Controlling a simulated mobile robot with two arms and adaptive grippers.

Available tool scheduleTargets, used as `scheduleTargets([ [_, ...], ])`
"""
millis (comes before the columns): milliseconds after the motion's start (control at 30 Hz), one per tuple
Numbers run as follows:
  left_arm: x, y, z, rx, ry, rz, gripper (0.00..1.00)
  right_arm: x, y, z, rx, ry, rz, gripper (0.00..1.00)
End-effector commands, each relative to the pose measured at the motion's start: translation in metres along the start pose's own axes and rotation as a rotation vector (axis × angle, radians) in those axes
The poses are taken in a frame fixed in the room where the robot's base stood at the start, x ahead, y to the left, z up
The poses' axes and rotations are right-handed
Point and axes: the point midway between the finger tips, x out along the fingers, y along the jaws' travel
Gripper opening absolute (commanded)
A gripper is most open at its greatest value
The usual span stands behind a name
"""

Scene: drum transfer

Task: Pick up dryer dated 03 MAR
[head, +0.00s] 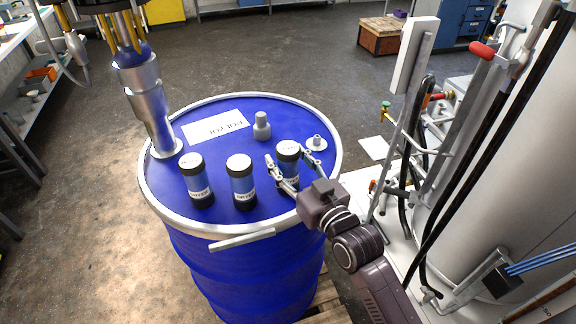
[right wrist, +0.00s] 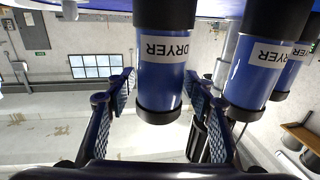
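Three dryers, blue cylinders with black caps and bases, stand upright in a row on the blue drum lid: left (head: 196,178), middle (head: 241,181) and right (head: 288,152). Their white labels read DRYER; I cannot read any date. My right gripper (head: 289,163) is at the right dryer, with its fingers open on either side of it. In the right wrist view this dryer (right wrist: 164,72) stands between the spread fingers, nearer the right one; whether that one touches is unclear. The other dryers are to its right there. My left gripper is out of view.
The drum (head: 240,262) has a raised silver rim. A metal pump tube (head: 152,112) stands at its left back. A POLYOL label (head: 215,127), grey fitting (head: 262,127) and small round cap (head: 316,143) lie behind the dryers. Piping and a large tank (head: 510,180) crowd the right.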

Motion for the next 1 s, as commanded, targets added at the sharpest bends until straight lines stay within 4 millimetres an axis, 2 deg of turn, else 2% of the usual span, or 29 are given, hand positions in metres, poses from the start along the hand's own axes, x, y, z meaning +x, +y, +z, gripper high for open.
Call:
scheduleTargets([
  [33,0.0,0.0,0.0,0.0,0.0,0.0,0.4,0.0,0.0,0.0,0.0,0.0,0.0,0.41],
  [333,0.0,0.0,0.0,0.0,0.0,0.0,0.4,0.0,0.0,0.0,0.0,-0.001,0.0,0.09],
  [600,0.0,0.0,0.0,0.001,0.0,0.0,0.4,0.0,0.0,-0.002,-0.001,0.002,0.0,0.09],
  [767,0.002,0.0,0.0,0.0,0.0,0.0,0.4,0.0,0.0,-0.013,0.0,0.005,0.0,0.09],
  [867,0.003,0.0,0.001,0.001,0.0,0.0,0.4,0.0,0.0,-0.028,0.001,0.008,0.0,0.09],
  [1000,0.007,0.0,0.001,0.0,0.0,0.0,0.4,0.0,0.0,-0.061,-0.002,0.012,0.0,0.09],
])
